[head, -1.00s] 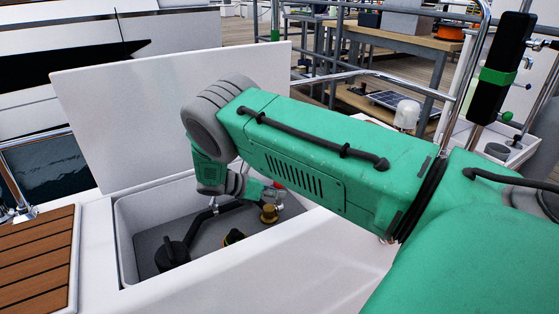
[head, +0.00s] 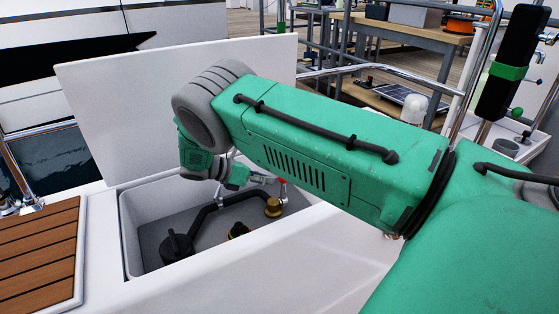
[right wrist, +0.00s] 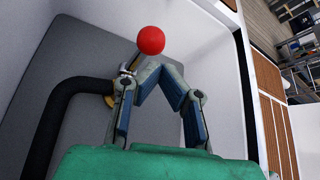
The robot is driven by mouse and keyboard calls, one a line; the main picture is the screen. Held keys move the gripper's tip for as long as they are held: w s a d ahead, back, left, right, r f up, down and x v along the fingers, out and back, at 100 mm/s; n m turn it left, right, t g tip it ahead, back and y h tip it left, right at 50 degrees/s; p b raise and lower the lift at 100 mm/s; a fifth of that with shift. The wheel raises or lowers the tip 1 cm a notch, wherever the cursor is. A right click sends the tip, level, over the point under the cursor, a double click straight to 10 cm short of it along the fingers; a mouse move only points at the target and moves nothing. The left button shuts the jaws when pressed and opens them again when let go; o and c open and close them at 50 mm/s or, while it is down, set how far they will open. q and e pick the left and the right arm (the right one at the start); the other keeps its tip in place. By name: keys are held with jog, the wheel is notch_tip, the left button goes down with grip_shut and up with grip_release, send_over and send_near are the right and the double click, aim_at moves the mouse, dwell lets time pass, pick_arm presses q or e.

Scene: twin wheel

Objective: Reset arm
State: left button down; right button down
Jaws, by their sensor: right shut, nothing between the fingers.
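My right arm is green and reaches across the head view. Its gripper (head: 266,181) is over the open locker (head: 130,232), above a brass fitting (head: 273,207). In the right wrist view the gripper (right wrist: 150,76) is shut and empty. A red ball-shaped knob (right wrist: 151,40) shows just beyond its fingers. It cannot be told whether they touch. My left gripper is not in view.
The raised white lid (head: 120,110) stands behind the locker. Slatted wood (head: 38,250) lies left. Metal rails (head: 470,75) and a workbench (head: 415,40) are at back right.

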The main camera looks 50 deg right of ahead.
jog(key=v, duration=0.6)
jog(key=shift+a, duration=0.7)
jog(key=shift+s+f, duration=0.15)
jog(key=shift+s, duration=0.05)
